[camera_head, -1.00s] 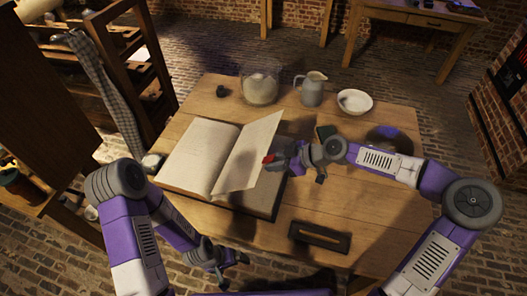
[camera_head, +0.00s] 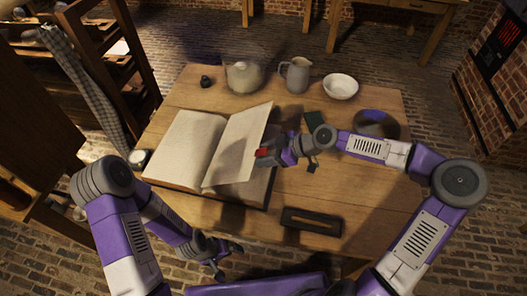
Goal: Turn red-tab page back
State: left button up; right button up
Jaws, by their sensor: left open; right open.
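A large open book (camera_head: 183,145) lies on the wooden table. One page (camera_head: 238,147) stands partly lifted at the right of the spine, leaning over the right half. A red tab (camera_head: 262,153) shows at that page's right edge. My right gripper (camera_head: 268,155) is at the tab, reaching in from the right; its fingers are small and partly hidden, and I cannot tell whether they touch the tab. My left gripper (camera_head: 228,259) is open and empty, low in front of the table's near edge, away from the book.
A glass jar (camera_head: 243,77), a grey pitcher (camera_head: 297,76) and a white bowl (camera_head: 340,86) stand along the back. A dark tray (camera_head: 313,221) lies near the front edge. A dark round dish (camera_head: 376,123) sits at right behind my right arm. The table's right front is clear.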

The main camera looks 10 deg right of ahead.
jog(key=s+d+f+b, duration=0.1)
jog(key=d+f, duration=0.3)
jog(key=f, duration=0.1)
jog(key=shift+s+d+b, duration=0.2)
jog(key=shift+s+b, duration=0.05)
jog(key=shift+b, duration=0.1)
dwell(0.3)
jog(key=shift+f, duration=0.1)
dwell(0.3)
jog(key=p+v, duration=0.2)
jog(key=v, duration=0.5)
jog(key=shift+d+p, duration=0.25)
jog(key=shift+p, duration=0.1)
jog(key=shift+s, duration=0.1)
